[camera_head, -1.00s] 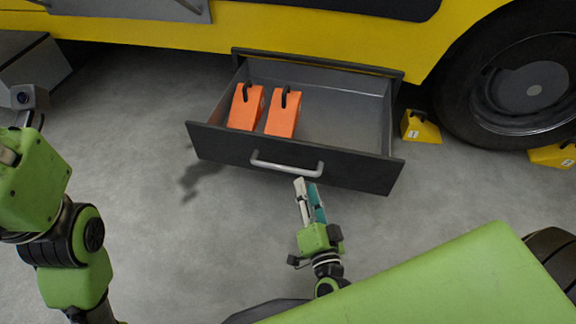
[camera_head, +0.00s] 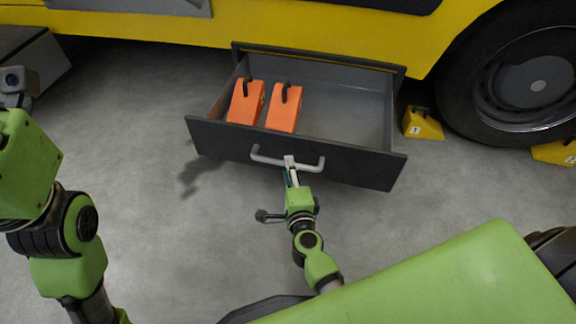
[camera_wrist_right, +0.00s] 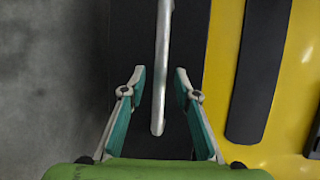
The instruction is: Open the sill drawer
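The sill drawer (camera_head: 345,168) is a dark grey box standing well out from under the yellow vehicle, open at the top. Its light grey bar handle (camera_head: 268,158) runs across the front panel. My right gripper (camera_head: 290,160) is at the handle, near its middle. In the right wrist view the two teal-padded fingers (camera_wrist_right: 160,74) are apart, one on each side of the handle bar (camera_wrist_right: 163,50), with a visible gap on both sides. My left arm stands at the left edge of the head view; its fingers do not show.
Two orange wedge blocks (camera_head: 246,103) with dark handles stand in the drawer's left part; its right part is empty. Yellow numbered chocks (camera_head: 422,125) lie on the floor by the large black wheel (camera_head: 525,85). The grey floor (camera_head: 190,240) in front of the drawer is clear.

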